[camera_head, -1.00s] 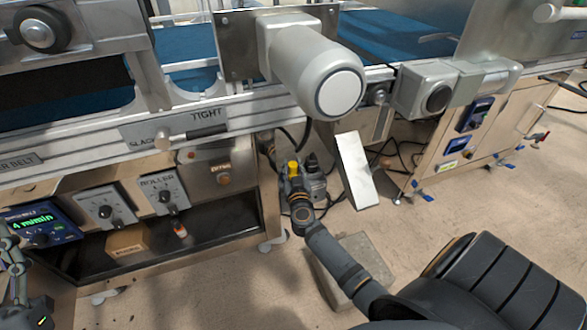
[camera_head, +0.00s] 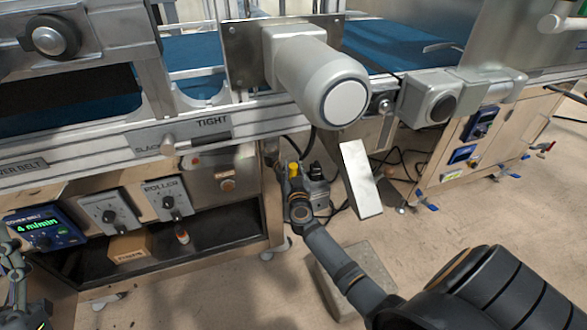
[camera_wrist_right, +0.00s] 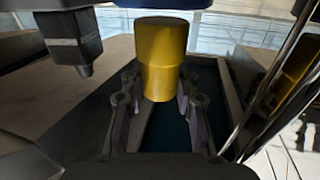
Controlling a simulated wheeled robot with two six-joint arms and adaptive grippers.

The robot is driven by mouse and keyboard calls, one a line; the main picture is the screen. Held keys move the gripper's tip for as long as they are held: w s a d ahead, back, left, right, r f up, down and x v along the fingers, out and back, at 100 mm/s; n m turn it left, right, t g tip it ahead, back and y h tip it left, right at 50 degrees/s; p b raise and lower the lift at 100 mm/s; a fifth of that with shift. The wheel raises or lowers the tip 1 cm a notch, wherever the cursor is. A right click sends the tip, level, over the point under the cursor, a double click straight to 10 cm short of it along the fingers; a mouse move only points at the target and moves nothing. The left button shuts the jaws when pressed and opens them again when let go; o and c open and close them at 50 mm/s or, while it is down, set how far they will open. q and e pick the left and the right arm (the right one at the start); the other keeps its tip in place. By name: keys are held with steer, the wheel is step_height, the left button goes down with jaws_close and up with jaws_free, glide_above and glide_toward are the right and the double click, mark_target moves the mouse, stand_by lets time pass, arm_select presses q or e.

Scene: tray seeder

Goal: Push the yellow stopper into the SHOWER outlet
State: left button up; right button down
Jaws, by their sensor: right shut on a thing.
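The yellow stopper (camera_head: 294,169) is upright in my right gripper (camera_head: 299,184), low in front of the machine, below the large grey motor. The right wrist view shows the stopper (camera_wrist_right: 160,60) as a yellow cylinder with a wider top, between the two fingers of my right gripper (camera_wrist_right: 158,100). No outlet labelled SHOWER can be made out in either view. My left gripper (camera_head: 14,268) shows only partly at the lower left edge, and its jaws are unclear.
The grey motor (camera_head: 325,85) juts out above my right gripper. A tilted pale plate (camera_head: 361,180) stands just right of it. A control panel with knobs (camera_head: 140,208) is to the left. In the right wrist view a dark nozzle-like part (camera_wrist_right: 75,42) is left of the stopper.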

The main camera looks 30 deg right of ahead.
mark_target(293, 175)
steer(key=shift+f+b, duration=0.65)
steer(key=shift+f, duration=0.4)
steer(key=shift+f, duration=0.15)
stand_by(0.5)
steer(key=shift+f, duration=0.4)
stand_by(0.5)
steer(key=c, duration=0.9)
jaws_free()
steer(key=shift+r, duration=0.1)
step_height(293, 175, up, 10)
steer(key=shift+f, duration=0.1)
steer(key=shift+s+f, duration=0.1)
